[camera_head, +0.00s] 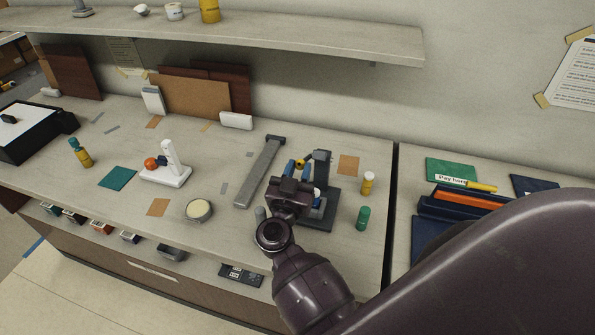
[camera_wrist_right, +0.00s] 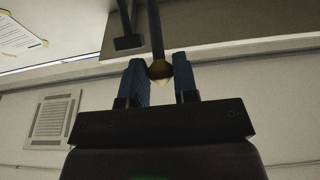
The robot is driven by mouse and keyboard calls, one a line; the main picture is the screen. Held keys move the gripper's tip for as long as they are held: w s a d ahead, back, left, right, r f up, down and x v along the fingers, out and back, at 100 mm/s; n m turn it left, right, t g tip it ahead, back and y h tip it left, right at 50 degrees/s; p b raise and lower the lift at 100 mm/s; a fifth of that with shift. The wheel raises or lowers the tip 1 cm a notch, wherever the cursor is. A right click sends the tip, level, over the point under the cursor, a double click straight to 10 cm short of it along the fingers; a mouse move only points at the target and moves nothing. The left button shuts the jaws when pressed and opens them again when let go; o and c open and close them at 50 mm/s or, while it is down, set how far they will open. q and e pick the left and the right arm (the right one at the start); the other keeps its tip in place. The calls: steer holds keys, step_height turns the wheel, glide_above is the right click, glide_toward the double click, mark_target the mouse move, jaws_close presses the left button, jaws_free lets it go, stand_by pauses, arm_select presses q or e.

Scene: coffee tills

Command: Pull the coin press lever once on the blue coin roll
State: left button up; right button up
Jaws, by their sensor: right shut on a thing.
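The coin press (camera_head: 322,170) stands on the counter in the head view, with a dark upright post and a dark base (camera_head: 318,222). My left gripper is out of view.
A green roll (camera_head: 362,218) and a yellow roll with a white top (camera_head: 368,184) stand right of the press. A long grey bar (camera_head: 259,172) lies to its left, with a round tin (camera_head: 199,210) beyond. A shelf (camera_head: 250,32) overhangs the back.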

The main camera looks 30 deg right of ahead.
steer(key=shift+w+d+r+p, duration=0.2)
steer(key=shift+r+p, duration=0.1)
steer(key=shift+r, duration=0.2)
steer(key=shift+w+d+r, duration=0.2)
steer(key=shift+r, duration=0.25)
steer(key=shift+w+d+r+p, duration=0.4)
steer(key=shift+w+d+r, duration=0.45)
steer(key=shift+d+r, duration=0.25)
steer(key=shift+w+r, duration=0.1)
steer(key=shift+r+x, duration=0.15)
steer(key=shift+x, duration=0.55)
steer(key=shift+r+x, duration=0.15)
steer(key=shift+x, duration=0.55)
steer(key=o, duration=0.9)
steer(key=shift+a, duration=0.1)
steer(key=shift+c, duration=0.2)
